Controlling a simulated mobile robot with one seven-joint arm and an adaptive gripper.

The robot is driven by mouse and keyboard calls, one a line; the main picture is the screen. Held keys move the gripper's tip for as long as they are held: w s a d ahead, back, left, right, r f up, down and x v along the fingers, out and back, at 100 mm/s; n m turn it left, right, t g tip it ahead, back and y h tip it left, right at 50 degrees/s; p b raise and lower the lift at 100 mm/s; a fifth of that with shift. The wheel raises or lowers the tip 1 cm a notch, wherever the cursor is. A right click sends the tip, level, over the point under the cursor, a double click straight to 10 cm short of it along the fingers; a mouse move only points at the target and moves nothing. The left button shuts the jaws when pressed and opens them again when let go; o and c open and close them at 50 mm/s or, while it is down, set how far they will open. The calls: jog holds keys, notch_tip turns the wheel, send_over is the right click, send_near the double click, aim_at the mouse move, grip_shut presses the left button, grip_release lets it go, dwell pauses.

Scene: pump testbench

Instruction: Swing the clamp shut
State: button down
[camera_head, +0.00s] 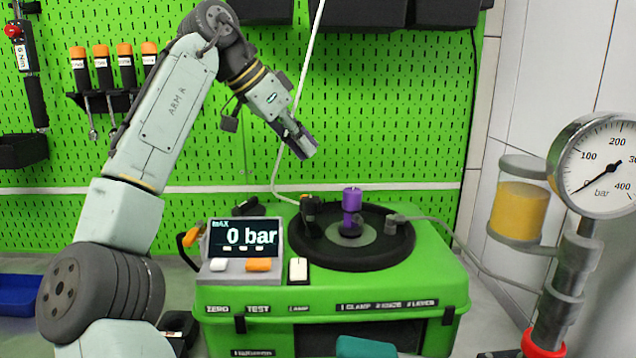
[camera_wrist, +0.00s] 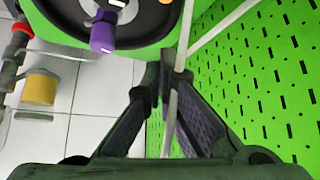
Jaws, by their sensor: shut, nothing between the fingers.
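The green test bench (camera_head: 330,310) carries a round black turntable (camera_head: 345,258). A purple cylindrical part (camera_head: 352,203) stands upright in the middle of it; the part also shows in the wrist view (camera_wrist: 103,34). A small black piece with an orange tip (camera_head: 307,210) at the turntable's back left looks like the clamp, but I cannot tell its swing position. My gripper (camera_head: 303,146) is shut and empty, up and left of the purple part, in front of the pegboard. In the wrist view my fingertips (camera_wrist: 160,75) meet, right of and below the purple part, touching neither.
A thin pale hose (camera_head: 281,170) runs down past my gripper; it crosses my fingers in the wrist view (camera_wrist: 180,60). A display (camera_head: 243,237) reads 0 bar. A pressure gauge (camera_head: 603,165) and yellow-filled jar (camera_head: 519,208) stand at right. The green pegboard (camera_head: 400,110) is behind.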

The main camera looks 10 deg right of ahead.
jog(key=shift+f, duration=0.1)
jog(key=p+x, duration=0.1)
jog(key=x, duration=0.8)
jog(key=shift+w+d+f, duration=0.1)
jog(key=shift+d+f, duration=0.05)
jog(key=shift+f, duration=0.15)
jog(key=a, duration=0.1)
jog(key=s+a+p, duration=0.1)
jog(key=a, duration=0.1)
jog(key=shift+a+r, duration=0.1)
jog(key=shift+a, duration=0.15)
